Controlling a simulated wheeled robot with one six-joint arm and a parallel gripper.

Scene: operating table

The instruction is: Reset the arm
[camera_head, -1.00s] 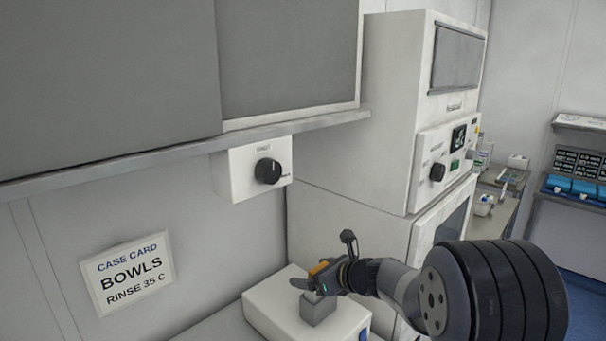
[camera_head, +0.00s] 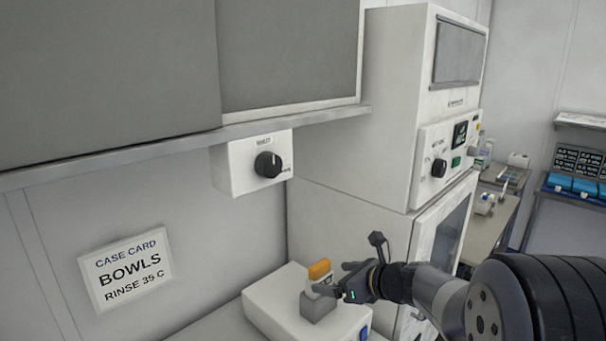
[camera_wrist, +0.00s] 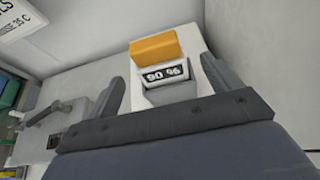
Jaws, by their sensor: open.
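My gripper (camera_head: 335,286) is in front of a small grey block with an orange top (camera_head: 319,270), which stands on a white box-shaped unit (camera_head: 272,309) on the counter. In the wrist view my gripper (camera_wrist: 165,85) has its two fingers wide apart. The orange-topped piece (camera_wrist: 155,48) and a small display reading "90 %" (camera_wrist: 167,74) show between and beyond the fingers. The fingers appear clear of the piece.
A white cabinet unit (camera_head: 395,110) with a dial and screen stands to the right. A dial box (camera_head: 251,165) hangs under a grey shelf edge above. A case card sign (camera_head: 126,270) reads "BOWLS RINSE 35 C". A side counter with supplies is far right.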

